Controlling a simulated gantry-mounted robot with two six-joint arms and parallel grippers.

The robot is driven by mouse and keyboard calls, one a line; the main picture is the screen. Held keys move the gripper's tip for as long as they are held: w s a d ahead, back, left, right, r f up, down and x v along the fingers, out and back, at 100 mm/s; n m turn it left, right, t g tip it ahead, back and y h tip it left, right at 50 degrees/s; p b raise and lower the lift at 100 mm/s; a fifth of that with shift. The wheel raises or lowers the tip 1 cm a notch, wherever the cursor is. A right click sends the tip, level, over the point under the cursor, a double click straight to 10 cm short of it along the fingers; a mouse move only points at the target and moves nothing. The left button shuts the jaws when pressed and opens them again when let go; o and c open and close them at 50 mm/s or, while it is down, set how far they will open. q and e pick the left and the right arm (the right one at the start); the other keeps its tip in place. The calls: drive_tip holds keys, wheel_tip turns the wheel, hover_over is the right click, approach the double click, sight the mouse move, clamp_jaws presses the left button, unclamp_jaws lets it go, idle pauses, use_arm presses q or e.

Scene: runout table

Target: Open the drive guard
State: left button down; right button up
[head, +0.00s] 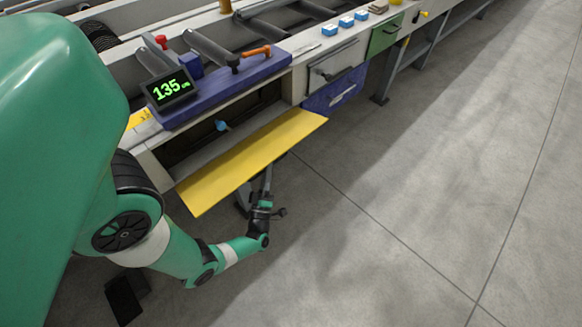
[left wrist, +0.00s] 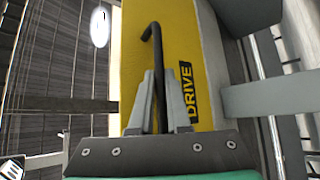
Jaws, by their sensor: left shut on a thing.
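The drive guard is a yellow panel (head: 250,160) that stands out from the table's front, tilted, with the dark recess (head: 200,140) behind it exposed. In the left wrist view its yellow face (left wrist: 190,50) carries the word DRIVE and a black bar handle (left wrist: 155,45). My left gripper (head: 266,178) is below the panel, partly hidden by it in the head view. In the left wrist view its grey fingers (left wrist: 160,100) are shut on the black handle. My right gripper is in neither view.
Above the recess is a blue ledge (head: 225,92) with a green-digit display (head: 170,88) and an orange-handled lever (head: 256,51). To the right are a grey panel (head: 335,66), a blue drawer (head: 335,95) and a green panel (head: 386,34). The floor (head: 400,190) at right is clear.

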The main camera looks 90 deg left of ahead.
use_arm(q)
drive_tip(key=c, duration=0.9)
unclamp_jaws()
drive_tip(key=shift+s+a, duration=0.15)
